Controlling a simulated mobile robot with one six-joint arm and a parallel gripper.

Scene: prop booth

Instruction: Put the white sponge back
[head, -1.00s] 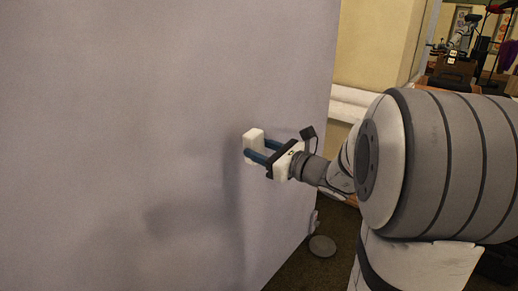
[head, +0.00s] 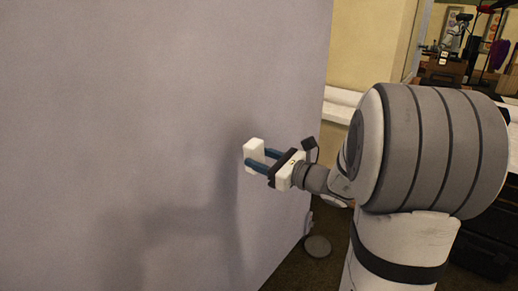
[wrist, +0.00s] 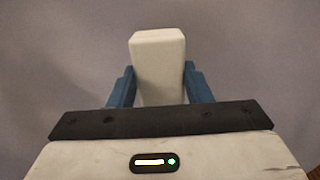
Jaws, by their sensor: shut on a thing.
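The white sponge (head: 253,150) is a small pale block held between the blue fingers of my gripper (head: 262,160), in the middle of the head view. In the wrist view the sponge (wrist: 158,62) stands upright between the two fingers of my gripper (wrist: 160,88), which are shut on its sides. The sponge is close to a large pale grey-lilac panel. I cannot tell whether it touches the panel. The sponge's lower part is hidden behind the gripper's black bar in the wrist view.
The large panel (head: 120,120) fills the left of the head view and is bare. Its right edge runs down to the dark floor. A small grey disc (head: 317,246) lies at its foot. A white ledge (head: 340,104) and cluttered furniture stand behind my arm.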

